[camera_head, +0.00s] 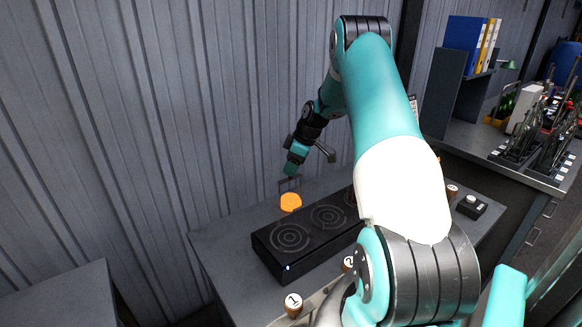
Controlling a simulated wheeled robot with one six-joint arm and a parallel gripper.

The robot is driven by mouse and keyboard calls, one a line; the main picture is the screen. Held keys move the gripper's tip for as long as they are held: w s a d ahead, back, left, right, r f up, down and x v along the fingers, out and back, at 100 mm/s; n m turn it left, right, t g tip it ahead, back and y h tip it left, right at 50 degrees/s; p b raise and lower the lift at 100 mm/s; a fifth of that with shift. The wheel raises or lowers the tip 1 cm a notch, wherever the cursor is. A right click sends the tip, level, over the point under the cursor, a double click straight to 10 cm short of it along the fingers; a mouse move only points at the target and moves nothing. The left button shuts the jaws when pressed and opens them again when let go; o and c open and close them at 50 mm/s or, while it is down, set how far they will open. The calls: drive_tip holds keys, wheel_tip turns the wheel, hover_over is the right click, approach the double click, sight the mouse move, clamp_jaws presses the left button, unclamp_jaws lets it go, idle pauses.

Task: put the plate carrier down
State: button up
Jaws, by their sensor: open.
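My gripper (291,171) hangs low at the back left of the table, behind the black box, and points down. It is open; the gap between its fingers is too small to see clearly. An orange round disc (291,201) shows just below the fingertips, between them and the black box. I cannot tell whether the gripper touches it. No plate carrier can be told apart with certainty; a small dark shape (289,184) at the fingertips is too small to make out.
A black box (273,259) with ringed round spots stands on the grey table (228,268). Numbered knobs (293,305) stand along its front. A small button box (471,205) lies at the right. A rack of tools (530,135) and folders (465,42) stand farther right. A ribbed wall is behind.

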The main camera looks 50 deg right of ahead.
drive_tip(key=b+v, duration=0.2)
drive_tip(key=v, duration=0.8)
drive_tip(key=s+a+r+g+y, duration=0.1)
drive_tip(key=a+r, duration=0.3)
drive_tip(key=a, duration=1.1)
drive_tip(key=a+r, duration=0.4)
drive_tip(key=a, duration=1)
drive_tip(key=s+a+g, duration=0.2)
drive_tip(key=s+a, duration=1.7)
drive_tip(key=s, duration=0.4)
drive_tip(key=shift+f+n+g+y, duration=0.15)
drive_tip(key=shift+n+g+y, duration=0.15)
drive_tip(key=shift+g+y, duration=0.1)
drive_tip(key=shift+s, duration=0.1)
